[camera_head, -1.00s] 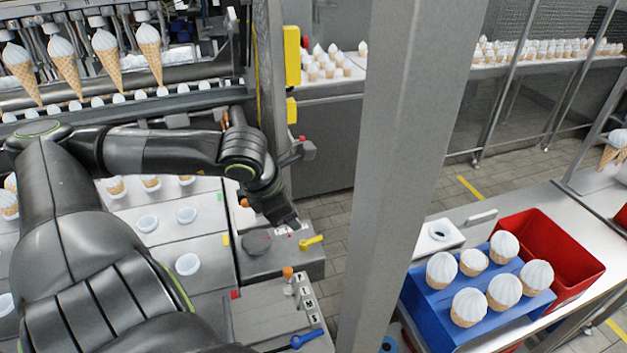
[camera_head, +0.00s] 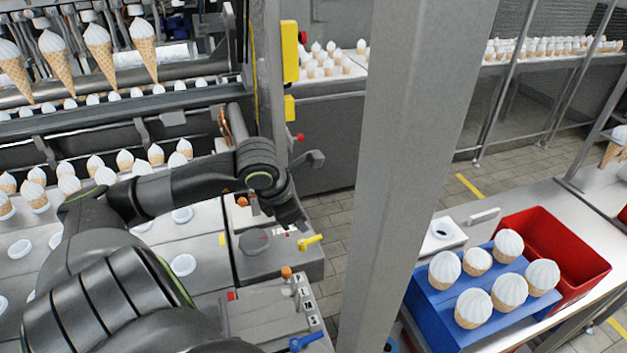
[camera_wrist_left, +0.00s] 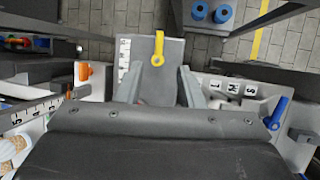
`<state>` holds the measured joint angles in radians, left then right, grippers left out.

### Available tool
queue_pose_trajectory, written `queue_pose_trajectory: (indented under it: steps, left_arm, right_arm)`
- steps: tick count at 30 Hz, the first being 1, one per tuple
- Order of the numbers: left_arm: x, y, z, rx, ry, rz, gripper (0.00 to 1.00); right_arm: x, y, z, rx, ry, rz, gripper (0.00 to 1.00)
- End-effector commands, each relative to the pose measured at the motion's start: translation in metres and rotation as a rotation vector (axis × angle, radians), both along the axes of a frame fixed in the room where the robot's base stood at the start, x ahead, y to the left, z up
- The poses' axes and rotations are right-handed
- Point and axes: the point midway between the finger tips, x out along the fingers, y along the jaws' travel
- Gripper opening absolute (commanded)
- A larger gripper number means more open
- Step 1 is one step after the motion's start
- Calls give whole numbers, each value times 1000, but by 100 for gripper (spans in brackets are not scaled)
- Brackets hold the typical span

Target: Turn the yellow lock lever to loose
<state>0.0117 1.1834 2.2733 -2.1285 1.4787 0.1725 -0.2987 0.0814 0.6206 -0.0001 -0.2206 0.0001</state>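The yellow lock lever (camera_head: 310,241) sits at the right end of a grey plate (camera_head: 278,262) on the machine. In the left wrist view the yellow lever (camera_wrist_left: 158,48) points up the picture, its round end on the plate, beside a white marked strip (camera_wrist_left: 124,55) too small to read. My left gripper (camera_head: 291,222) is just behind and above the lever in the head view. In the wrist view its two fingers (camera_wrist_left: 160,88) are apart with nothing between them, and the lever lies beyond their tips, apart from them. My right gripper is not in view.
A blue lever (camera_head: 306,341) and an orange knob (camera_head: 286,272) are on the nearer panel. A grey post (camera_head: 410,170) stands right of the lever. Further right are a blue cone holder (camera_head: 425,305) and a red bin (camera_head: 560,255). Several cones fill the conveyor at left.

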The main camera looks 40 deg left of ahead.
Motion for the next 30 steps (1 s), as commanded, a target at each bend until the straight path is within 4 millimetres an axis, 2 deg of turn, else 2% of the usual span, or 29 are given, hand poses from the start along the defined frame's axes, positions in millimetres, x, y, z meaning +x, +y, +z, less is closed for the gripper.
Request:
queue_pose_trajectory:
  steps: [7,24,30]
  left_arm:
    - [11,-1,-25,-5,1,2,34]
    - [42,-1,-90,-5,1,3,34]
    - [48,0,-102,0,1,1,34]
  right_arm:
    - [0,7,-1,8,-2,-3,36]
    - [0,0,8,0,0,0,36]
    - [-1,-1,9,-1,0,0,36]
